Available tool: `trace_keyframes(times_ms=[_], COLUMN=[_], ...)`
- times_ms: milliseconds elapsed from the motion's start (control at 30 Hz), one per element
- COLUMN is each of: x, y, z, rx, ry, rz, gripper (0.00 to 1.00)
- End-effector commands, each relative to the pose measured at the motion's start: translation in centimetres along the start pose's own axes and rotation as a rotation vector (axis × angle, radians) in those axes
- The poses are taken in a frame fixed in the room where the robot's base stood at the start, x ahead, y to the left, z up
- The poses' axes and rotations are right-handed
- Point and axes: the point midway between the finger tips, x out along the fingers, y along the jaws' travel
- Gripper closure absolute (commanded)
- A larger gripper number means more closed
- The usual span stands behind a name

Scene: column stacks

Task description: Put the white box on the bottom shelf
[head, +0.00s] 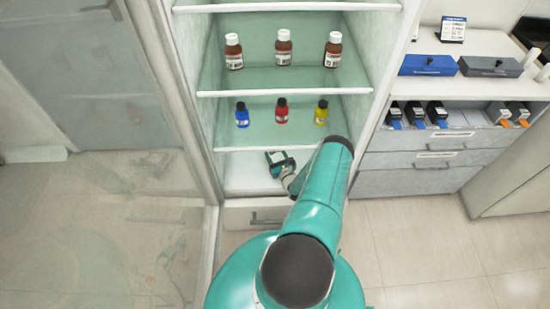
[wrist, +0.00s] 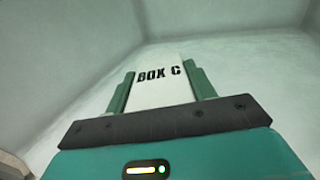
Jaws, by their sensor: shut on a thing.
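The white box (wrist: 162,92), marked "BOX C", sits between the two green fingers of my gripper (wrist: 161,78) in the wrist view. The fingers are shut on its sides. In the head view my gripper (head: 279,158) is inside the lowest compartment of the open cabinet, above the bottom shelf (head: 240,175). The box is hard to make out there against the white shelf. I cannot tell whether the box touches the shelf floor.
The shelf above holds a blue bottle (head: 242,115), a red bottle (head: 281,111) and a yellow bottle (head: 321,112). Brown bottles (head: 283,47) stand higher. A glass door (head: 110,110) is open at left. The bottom shelf looks clear around my gripper.

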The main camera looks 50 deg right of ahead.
Motion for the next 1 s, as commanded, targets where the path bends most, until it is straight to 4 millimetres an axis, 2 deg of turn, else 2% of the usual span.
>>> trace_keyframes(times_ms=[33, 133, 533, 567, 667, 1000], x=[0.0, -0.1, -0.1, -0.1, -0.1, -0.1], y=[0.3, 0.2, 0.2, 0.2, 0.2, 0.2], z=[-0.9, -1.9, -2.5, -2.5, -2.4, -2.2], rx=[0.000, 0.001, 0.002, 0.002, 0.002, 0.001], ry=[0.001, 0.001, 0.001, 0.002, 0.002, 0.001], rz=[0.002, 0.002, 0.001, 0.001, 0.001, 0.002], gripper=[0.80, 0.80, 0.80, 0.42, 0.24, 0.24])
